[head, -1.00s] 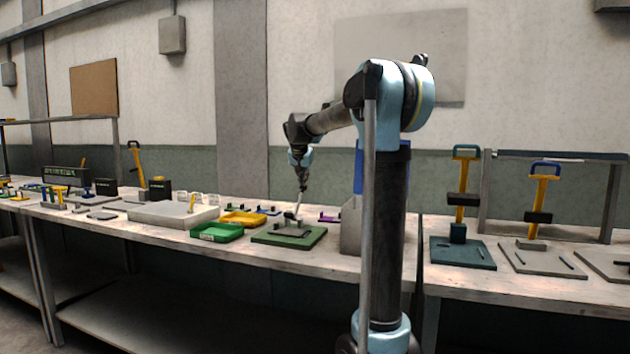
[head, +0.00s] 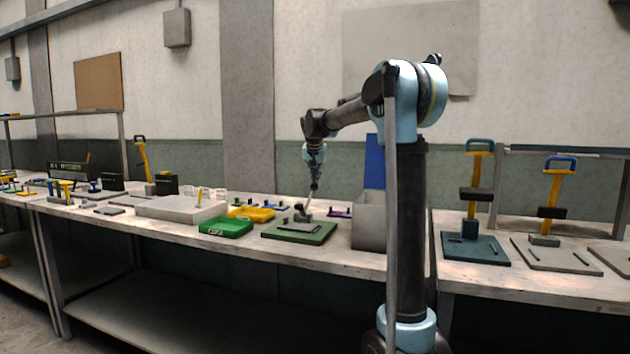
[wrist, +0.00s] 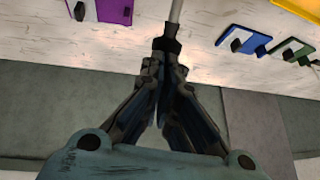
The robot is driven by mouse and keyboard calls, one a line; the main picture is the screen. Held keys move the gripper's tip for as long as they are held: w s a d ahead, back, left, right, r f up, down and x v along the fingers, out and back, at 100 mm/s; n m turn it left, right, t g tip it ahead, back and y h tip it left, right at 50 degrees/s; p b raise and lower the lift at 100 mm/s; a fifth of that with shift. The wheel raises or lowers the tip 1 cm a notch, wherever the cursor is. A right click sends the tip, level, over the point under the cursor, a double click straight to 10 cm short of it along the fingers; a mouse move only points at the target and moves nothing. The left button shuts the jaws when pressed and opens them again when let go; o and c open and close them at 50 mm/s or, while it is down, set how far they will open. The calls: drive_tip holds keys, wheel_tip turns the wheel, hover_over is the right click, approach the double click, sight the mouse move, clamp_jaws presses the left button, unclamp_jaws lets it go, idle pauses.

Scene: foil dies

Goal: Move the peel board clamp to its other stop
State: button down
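The peel board is a flat green board (head: 325,232) on the bench, with a grey plate (head: 300,228) on it. The clamp has a dark block (head: 302,217) towards the back of the board and a thin pale lever (head: 307,206) leaning up to the right. My gripper (head: 314,188) is at the lever's upper end, above the back of the board. In the wrist view my gripper (wrist: 164,62) has its fingers converged on the dark end of the lever (wrist: 175,12), whose pale rod runs out of the top edge. The fingertips partly hide that end. The board is out of the wrist view.
A green tray (head: 225,227) and a yellow tray (head: 251,214) stand left of the board. A grey bin (head: 370,235) stands close on its right. Small blue (wrist: 243,40) and purple (wrist: 100,12) plates lie behind. Two yellow-handled stands (head: 478,195) are on the right bench.

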drive_tip(key=w+v, duration=0.1)
drive_tip(key=v, duration=1.2)
drive_tip(key=shift+r, duration=0.6)
drive_tip(key=shift+s, duration=0.1)
